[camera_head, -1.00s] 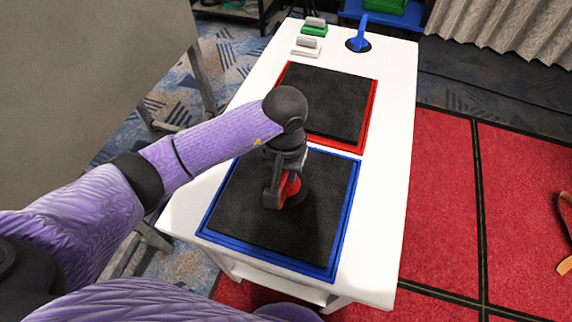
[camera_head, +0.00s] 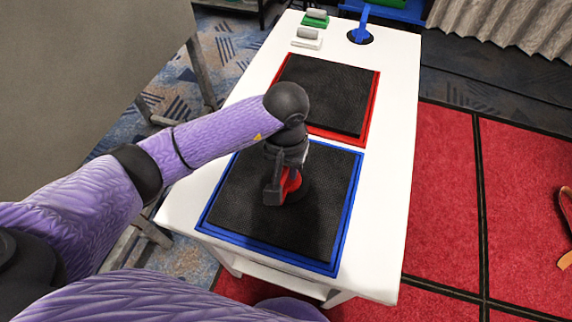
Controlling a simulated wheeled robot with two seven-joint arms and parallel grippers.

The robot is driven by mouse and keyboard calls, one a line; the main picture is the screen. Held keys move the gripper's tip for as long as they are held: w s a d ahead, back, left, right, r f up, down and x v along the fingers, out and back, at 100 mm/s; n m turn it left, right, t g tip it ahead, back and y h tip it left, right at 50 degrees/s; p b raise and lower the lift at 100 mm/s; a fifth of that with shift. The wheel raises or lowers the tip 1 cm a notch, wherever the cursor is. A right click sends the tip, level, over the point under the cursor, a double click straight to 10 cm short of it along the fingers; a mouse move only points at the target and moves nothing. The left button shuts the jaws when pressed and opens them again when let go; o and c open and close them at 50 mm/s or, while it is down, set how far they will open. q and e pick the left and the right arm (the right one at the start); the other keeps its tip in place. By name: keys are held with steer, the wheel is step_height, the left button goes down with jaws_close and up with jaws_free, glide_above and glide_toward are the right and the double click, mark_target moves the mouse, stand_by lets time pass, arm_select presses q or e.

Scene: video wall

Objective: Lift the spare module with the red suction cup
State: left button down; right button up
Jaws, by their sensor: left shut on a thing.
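Two dark square modules are on a white table (camera_head: 390,215). The nearer module (camera_head: 245,215) is in a blue frame (camera_head: 268,258); the farther module (camera_head: 322,92) is in a red frame (camera_head: 373,105). The red suction cup (camera_head: 290,183) is on the nearer module, around its middle. My left gripper (camera_head: 282,180) is shut on the suction cup's red handle from above. The wrist hides part of the cup, and I cannot tell whether the module is raised. My right gripper does not show.
A grey panel (camera_head: 85,70) stands at the left. Red carpet (camera_head: 440,200) lies to the right.

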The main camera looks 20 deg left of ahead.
arm_select(q)
steer(key=shift+a+f+b, duration=0.2)
steer(key=shift+f+b, duration=0.3)
steer(key=shift+f, duration=0.2)
stand_by(0.5)
steer(key=shift+r, duration=0.25)
